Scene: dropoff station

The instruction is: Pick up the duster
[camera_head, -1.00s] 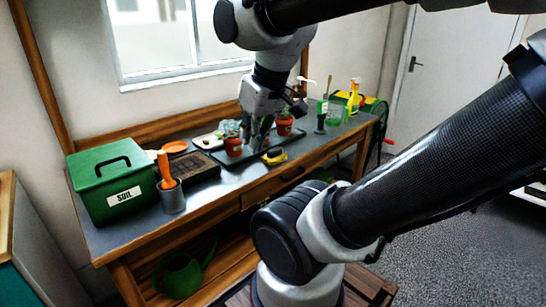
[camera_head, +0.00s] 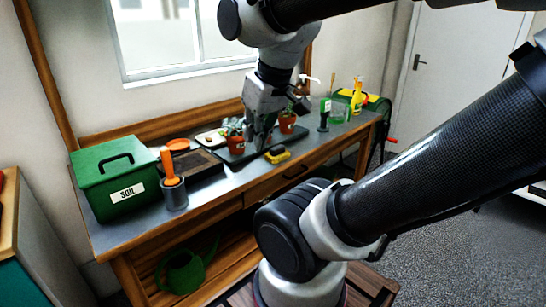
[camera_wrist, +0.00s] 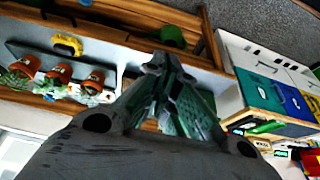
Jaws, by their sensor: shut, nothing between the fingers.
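I cannot pick out a duster for certain in either view. A small yellow and black object (camera_head: 278,155) lies at the front of the dark tray on the bench. It also shows in the wrist view (camera_wrist: 67,45), at upper left. A slim green item with a dark lower part (camera_head: 323,116) stands further right on the bench. My gripper (camera_head: 262,144) points down over the bench, close to the yellow object and in front of the potted plants. Its fingers (camera_wrist: 175,75) are closed and empty in the wrist view.
Terracotta pots (camera_head: 287,122) stand close beside my gripper. A green soil box (camera_head: 117,177) and a grey cup with an orange-handled tool (camera_head: 174,193) are at left. A yellow spray bottle (camera_head: 357,97) stands at right. A green watering can (camera_head: 184,270) is below.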

